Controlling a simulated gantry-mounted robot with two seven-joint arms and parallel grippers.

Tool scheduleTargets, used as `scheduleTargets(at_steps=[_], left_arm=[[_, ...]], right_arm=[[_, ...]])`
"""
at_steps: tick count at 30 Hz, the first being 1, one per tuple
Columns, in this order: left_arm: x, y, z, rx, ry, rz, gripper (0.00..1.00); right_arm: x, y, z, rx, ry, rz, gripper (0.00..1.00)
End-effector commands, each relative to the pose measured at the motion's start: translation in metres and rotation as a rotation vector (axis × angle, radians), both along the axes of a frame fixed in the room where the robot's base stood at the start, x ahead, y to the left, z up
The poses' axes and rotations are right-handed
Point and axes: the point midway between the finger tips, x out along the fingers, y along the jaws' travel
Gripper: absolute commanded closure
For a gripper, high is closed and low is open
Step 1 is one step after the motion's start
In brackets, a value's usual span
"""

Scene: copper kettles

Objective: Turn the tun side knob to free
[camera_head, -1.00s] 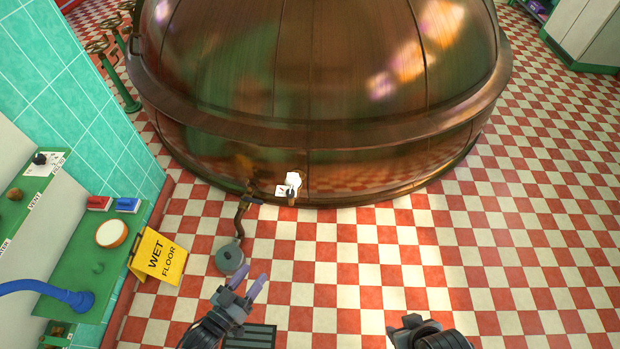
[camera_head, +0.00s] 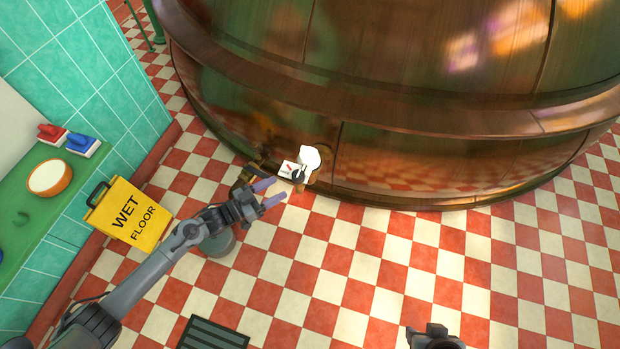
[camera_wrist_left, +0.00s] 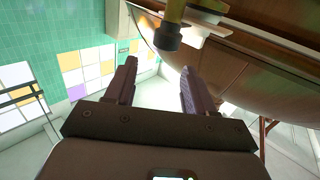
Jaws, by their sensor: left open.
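The copper tun (camera_head: 430,165) fills the upper part of the head view. On its lower side is a small dark knob (camera_head: 298,175) by a white plate (camera_head: 288,168) with a red mark. In the left wrist view a dark round-ended knob (camera_wrist_left: 167,40) on a yellowish stem shows beyond the fingers. My left gripper (camera_head: 271,193) is open and empty, its fingertips just left of and below the knob, not around it. It also shows in the left wrist view (camera_wrist_left: 159,75). My right gripper (camera_head: 435,337) shows only partly at the bottom edge; its jaws are unclear.
A brass pipe (camera_head: 248,175) and a round grey thing (camera_head: 218,244) are beside the left gripper. A yellow wet floor sign (camera_head: 128,212) stands at the left by the green counter (camera_head: 30,220). A dark floor grate (camera_head: 212,335) lies below. The checkered floor at right is clear.

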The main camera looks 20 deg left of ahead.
Motion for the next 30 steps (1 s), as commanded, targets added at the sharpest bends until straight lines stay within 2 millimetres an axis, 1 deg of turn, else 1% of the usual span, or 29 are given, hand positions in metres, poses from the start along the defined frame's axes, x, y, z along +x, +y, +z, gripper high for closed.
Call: scheduleTargets(at_steps=[1,4,11,14,24,30], left_arm=[[0.004,0.002,-0.013,0.004,-0.010,0.000,0.46],[0.010,0.003,-0.016,0.007,-0.024,0.000,0.46],[0.023,-0.003,-0.016,0.005,-0.037,0.000,0.46],[0.031,-0.011,-0.017,0.006,-0.036,0.000,0.46],[0.073,-0.046,-0.017,0.006,-0.036,0.001,0.46],[0.090,-0.060,-0.016,0.007,-0.036,0.001,0.46]], right_arm=[[-0.001,0.000,-0.019,0.001,0.002,0.000,0.57],[-0.004,0.001,-0.030,0.003,0.010,-0.001,0.57],[-0.003,0.002,-0.040,0.009,0.006,-0.004,0.57],[0.000,0.002,-0.043,0.010,0.000,-0.005,0.57],[-0.001,0.002,-0.070,0.009,0.000,-0.005,0.57],[-0.001,0.002,-0.081,0.009,0.002,-0.005,0.57]])
